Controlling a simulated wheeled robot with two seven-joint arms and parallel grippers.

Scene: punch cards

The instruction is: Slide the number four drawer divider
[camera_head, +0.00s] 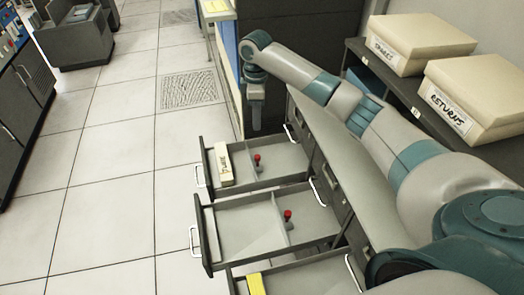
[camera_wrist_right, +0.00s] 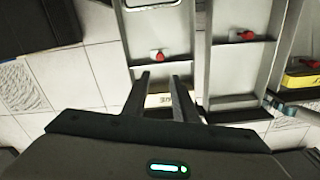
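Several grey drawers stand pulled out of the cabinet. The far drawer (camera_head: 207,160) holds a thin divider with a red knob (camera_head: 257,158) and a cream labelled block (camera_head: 225,165). The middle drawer (camera_head: 210,237) has a similar divider with a red knob (camera_head: 287,214). I cannot read a number four on any drawer or divider. My right gripper (camera_head: 254,130) points down above the far drawer's far side. In the right wrist view (camera_wrist_right: 160,78) its fingers are apart, with the cream block (camera_wrist_right: 158,100) seen below between them and a red knob (camera_wrist_right: 156,56) beyond. My left gripper is not in view.
The near drawer, partly cut off, holds a yellow block (camera_head: 256,284). White wire handles (camera_head: 195,241) stick out from the drawer fronts. Two boxes, one marked RETURNS (camera_head: 470,100), stand on a dark shelf at right. The tiled floor (camera_head: 110,190) at left is clear.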

